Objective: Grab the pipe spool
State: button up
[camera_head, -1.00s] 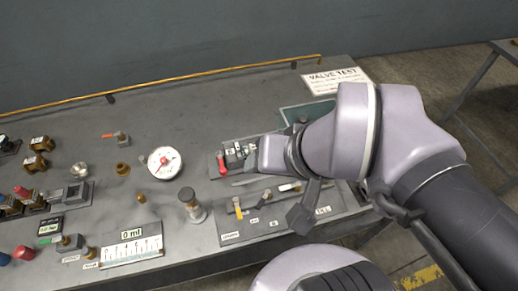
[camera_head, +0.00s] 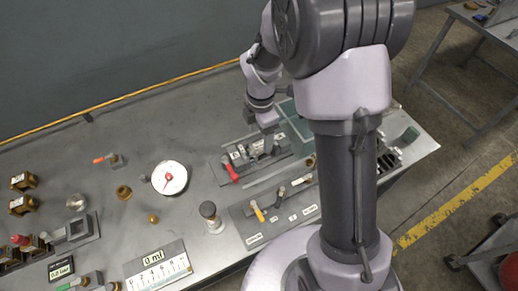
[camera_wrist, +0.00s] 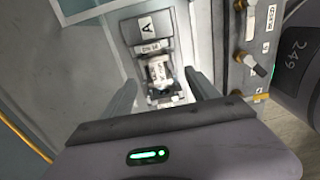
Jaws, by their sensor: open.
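In the head view my gripper (camera_head: 268,132) is over the fixture block (camera_head: 240,153) with the red-handled lever (camera_head: 230,172). The spool is too small or hidden to make out there.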

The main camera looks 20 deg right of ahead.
aim_at(260, 144)
jog(key=f+b, duration=0.1)
jog(key=f, duration=0.3)
jog(key=f+b, duration=0.1)
jog(key=f, duration=0.1)
jog(key=shift+w+f+b, duration=0.15)
jog(key=shift+w+b, duration=0.1)
jog(key=shift+b, duration=0.1)
jog(key=shift+s, duration=0.1)
jog(key=shift+c, duration=1.1)
grip_shut()
